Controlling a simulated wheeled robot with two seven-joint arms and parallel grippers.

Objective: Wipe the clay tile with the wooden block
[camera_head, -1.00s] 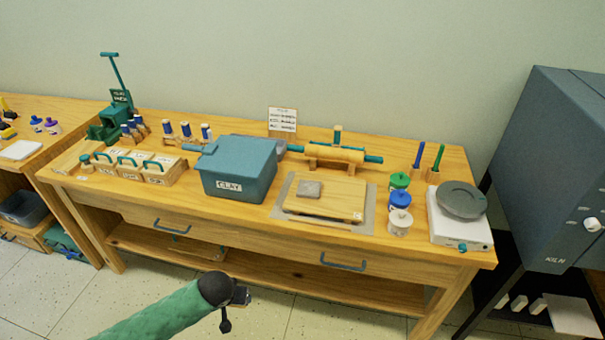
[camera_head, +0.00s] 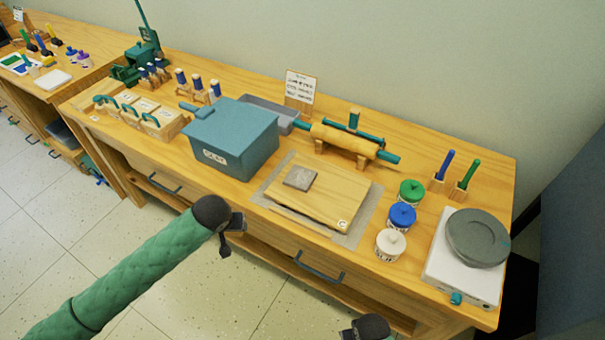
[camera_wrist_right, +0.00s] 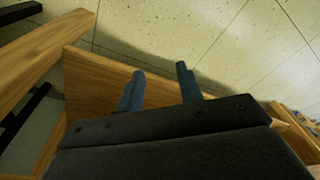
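A small grey square slab (camera_head: 300,177), which looks like the clay tile, lies on a wooden board (camera_head: 335,200) on a grey mat (camera_head: 352,238). Several wooden blocks with teal handles, one of them here (camera_head: 160,124), stand at the table's left; I cannot tell which one the task means. My left gripper (camera_head: 232,228) is in front of the table, apart from everything on it; its fingers are too small to read. My right gripper (camera_head: 352,334) shows at the bottom edge; in the right wrist view (camera_wrist_right: 160,72) its two blue fingers are apart with nothing between.
The blue clay bin (camera_head: 235,140) stands between the blocks and the board. A rolling pin (camera_head: 345,140) lies behind the board. Green, blue (camera_head: 402,216) and white lidded jars and a scale (camera_head: 465,260) stand to the right. Drawer handles (camera_head: 318,267) stick out in front.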

